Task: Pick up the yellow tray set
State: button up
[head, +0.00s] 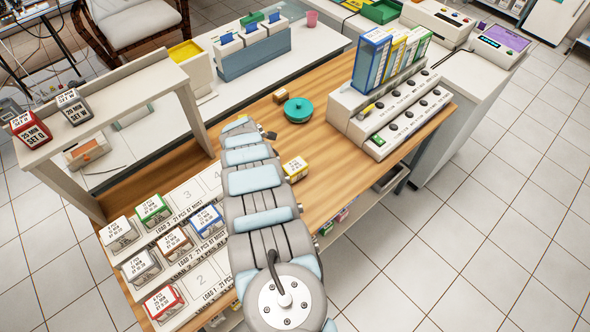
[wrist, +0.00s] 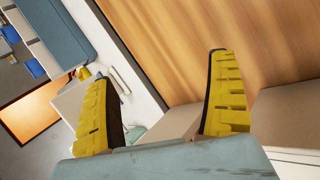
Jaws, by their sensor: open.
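The yellow tray set (head: 294,168) is a small box with a yellow lower part and a pale printed label. It sits on the wooden table, just right of my arm in the head view. I cannot make it out in the wrist view. My gripper (wrist: 168,78) shows in the wrist view with two yellow ribbed fingers spread wide and nothing held between them. Wood surface and pale blocky shapes show beyond the fingers. In the head view my arm hides most of the gripper, so its exact distance from the yellow tray set is unclear.
A teal round container (head: 298,110) and a small brown block (head: 280,96) are on the wooden table (head: 330,170). A white control panel (head: 390,115) with knobs stands to the right.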

jog(key=s+d+r+n+g+h, duration=0.5)
jog(key=s+d+r, duration=0.3)
jog(key=s+d, duration=0.35)
jog(key=b, duration=0.5)
send_near(294, 166)
jog(key=shift+w+d+r+x, duration=0.1)
jog(key=shift+w+x, duration=0.05)
jog(key=shift+x, duration=0.8)
jog(key=shift+w+d+r+x, duration=0.1)
jog(key=shift+x, duration=0.85)
jog(key=shift+w+d+x, duration=0.1)
jog(key=shift+w+x, duration=0.05)
jog(key=shift+x, duration=0.75)
jog(key=shift+f, duration=0.1)
jog(key=shift+d+f+b, duration=0.15)
jog(key=shift+f+b, duration=0.25)
jog(key=shift+f, duration=1.2)
jog(key=shift+x, duration=1)
jog(key=shift+d, duration=0.1)
